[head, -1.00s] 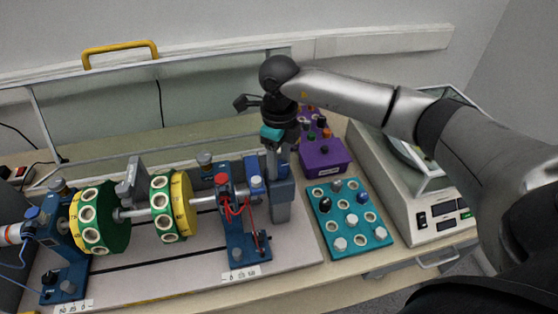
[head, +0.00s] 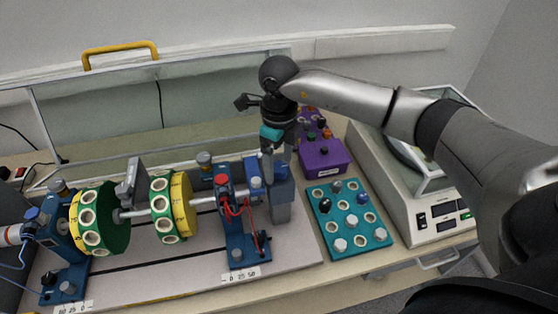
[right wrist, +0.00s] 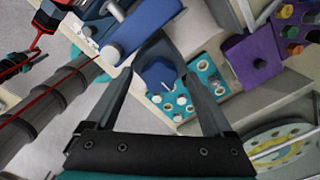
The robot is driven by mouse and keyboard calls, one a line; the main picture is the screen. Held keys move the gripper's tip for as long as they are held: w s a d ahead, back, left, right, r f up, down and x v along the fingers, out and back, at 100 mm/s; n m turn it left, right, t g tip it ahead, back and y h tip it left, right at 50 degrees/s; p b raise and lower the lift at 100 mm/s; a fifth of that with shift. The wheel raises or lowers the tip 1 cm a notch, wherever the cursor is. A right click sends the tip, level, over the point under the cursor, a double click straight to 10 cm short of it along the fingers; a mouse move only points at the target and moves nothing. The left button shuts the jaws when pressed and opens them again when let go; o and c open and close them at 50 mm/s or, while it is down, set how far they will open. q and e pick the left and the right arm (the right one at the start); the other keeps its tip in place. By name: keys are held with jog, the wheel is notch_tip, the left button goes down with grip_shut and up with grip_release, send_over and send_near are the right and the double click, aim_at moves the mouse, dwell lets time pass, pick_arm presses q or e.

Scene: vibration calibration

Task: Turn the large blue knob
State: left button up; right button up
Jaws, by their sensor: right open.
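My right gripper (head: 270,172) points down over the right end of the shaft rig in the head view. It is open. In the right wrist view, its two dark fingers (right wrist: 158,88) stand apart on either side of a large blue knob (right wrist: 158,74), with no clear grip on it. In the head view this knob is mostly hidden behind the fingers, above a grey-blue block (head: 282,211). A blue bearing stand (head: 238,248) with a red cap is just left of it. My left gripper is not in view.
A teal board with knobs (head: 321,224) and a purple box (head: 318,162) stand right of the gripper. Green and yellow discs (head: 181,205) sit on the shaft to the left. A clear guard (head: 110,112) with a yellow handle stands behind. Red wires hang from the bearing stand.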

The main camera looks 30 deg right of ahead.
aim_at(279, 167)
notch_tip(279, 167, up, 15)
jog(key=shift+r+b, duration=0.15)
jog(key=shift+b, duration=0.15)
dwell(0.4)
jog(key=shift+s, duration=0.1)
dwell(0.7)
